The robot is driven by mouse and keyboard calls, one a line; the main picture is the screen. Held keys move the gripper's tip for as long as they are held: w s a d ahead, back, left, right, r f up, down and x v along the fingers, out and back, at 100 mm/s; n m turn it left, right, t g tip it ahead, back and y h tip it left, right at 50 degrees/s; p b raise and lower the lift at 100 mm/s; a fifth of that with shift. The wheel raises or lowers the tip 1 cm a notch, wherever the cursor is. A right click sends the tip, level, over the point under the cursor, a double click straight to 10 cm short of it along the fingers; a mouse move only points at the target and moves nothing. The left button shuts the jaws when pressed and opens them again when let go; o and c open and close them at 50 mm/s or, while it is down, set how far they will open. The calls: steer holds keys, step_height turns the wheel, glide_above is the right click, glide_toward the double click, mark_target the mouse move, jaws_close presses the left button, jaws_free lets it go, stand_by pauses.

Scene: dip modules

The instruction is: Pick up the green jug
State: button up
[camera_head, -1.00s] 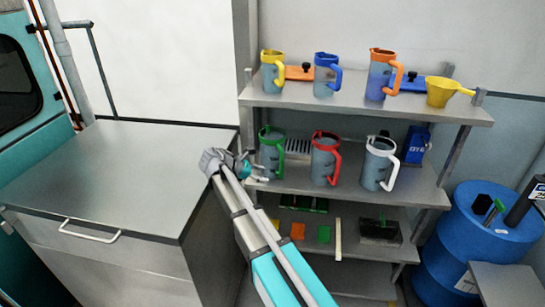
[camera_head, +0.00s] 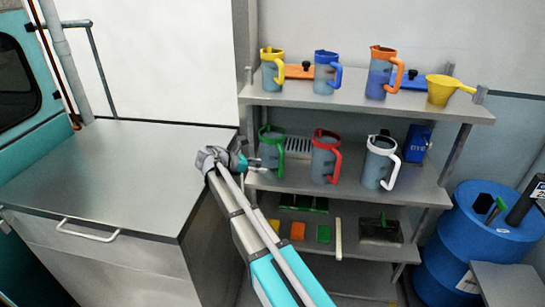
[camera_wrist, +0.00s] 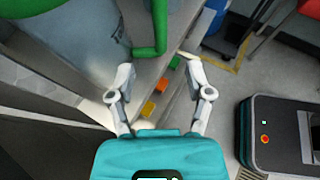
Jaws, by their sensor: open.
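The green jug (camera_head: 270,155), clear with a green rim and handle, stands upright at the left end of the middle shelf. In the wrist view its clear body (camera_wrist: 90,38) fills the upper left, cut off by the frame, and its green handle (camera_wrist: 159,25) hangs down at the top centre. My gripper (camera_head: 257,164) is at the jug's left side in the head view. In the wrist view my gripper (camera_wrist: 158,70) is open, its two fingers apart with nothing between them, and the handle's lower end lies just beyond the fingertips. Whether they touch is unclear.
A red jug (camera_head: 325,158) and a white jug (camera_head: 378,163) stand to the right on the middle shelf (camera_head: 410,182). Yellow, blue and orange jugs stand on the top shelf (camera_head: 350,103) above. A metal cabinet (camera_head: 110,170) is at left, a blue barrel (camera_head: 465,240) at right.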

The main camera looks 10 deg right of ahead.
mark_target(281, 176)
steer(key=shift+b+x, duration=0.6)
steer(key=shift+x, duration=1.45)
steer(key=b+x, duration=0.2)
steer(key=x, duration=0.3)
steer(key=shift+f, duration=0.2)
jaws_close()
